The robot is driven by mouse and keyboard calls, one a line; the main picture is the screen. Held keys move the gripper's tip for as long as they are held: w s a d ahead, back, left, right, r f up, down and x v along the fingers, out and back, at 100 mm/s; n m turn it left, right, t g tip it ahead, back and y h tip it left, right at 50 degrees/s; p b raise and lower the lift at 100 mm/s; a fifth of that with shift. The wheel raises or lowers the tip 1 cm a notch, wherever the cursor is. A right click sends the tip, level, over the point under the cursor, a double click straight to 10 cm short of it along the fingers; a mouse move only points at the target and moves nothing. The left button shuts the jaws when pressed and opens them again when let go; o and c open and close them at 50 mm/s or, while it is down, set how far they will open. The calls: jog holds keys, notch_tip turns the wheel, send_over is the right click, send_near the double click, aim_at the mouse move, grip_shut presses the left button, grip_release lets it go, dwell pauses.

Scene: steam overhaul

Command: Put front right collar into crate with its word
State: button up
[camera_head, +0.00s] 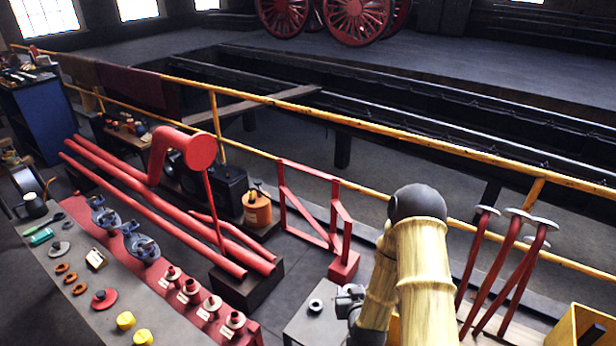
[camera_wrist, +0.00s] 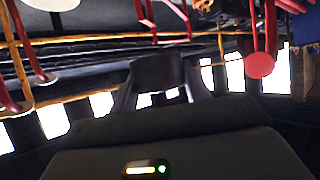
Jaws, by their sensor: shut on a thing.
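My gripper (camera_head: 350,301) is at the lower middle of the head view, partly hidden by my arm. In the wrist view my gripper (camera_wrist: 155,80) is shut on a dark, blocky piece (camera_wrist: 156,71), with a finger on each side. Its shape fits a collar, but I cannot tell which one it is. A grey ring-shaped collar (camera_head: 315,305) stands on a grey table top (camera_head: 303,325), left of my gripper. A yellow crate (camera_head: 565,335) is at the lower right corner; another yellow edge (camera_head: 394,329) shows behind my arm. I can read no word on either.
A workbench (camera_head: 60,290) on the left holds yellow knobs (camera_head: 125,320), rings and several labelled red-and-white parts (camera_head: 190,287). A red frame (camera_head: 318,213) and red pipes (camera_head: 150,215) stand behind.

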jog(key=n+g+y+b, duration=0.2)
jog(key=n+y+b, duration=0.4)
jog(key=b, duration=2.2)
send_over(318, 313)
jog(key=s+d, duration=0.2)
jog(key=s, duration=0.1)
notch_tip(318, 313, down, 22)
jog(key=shift+w+a+f, duration=0.2)
notch_tip(318, 313, down, 6)
jog(key=shift+f+b, duration=0.1)
jog(key=shift+b, duration=0.7)
jog(key=shift+f+b, duration=0.5)
jog(key=shift+f, duration=1.4)
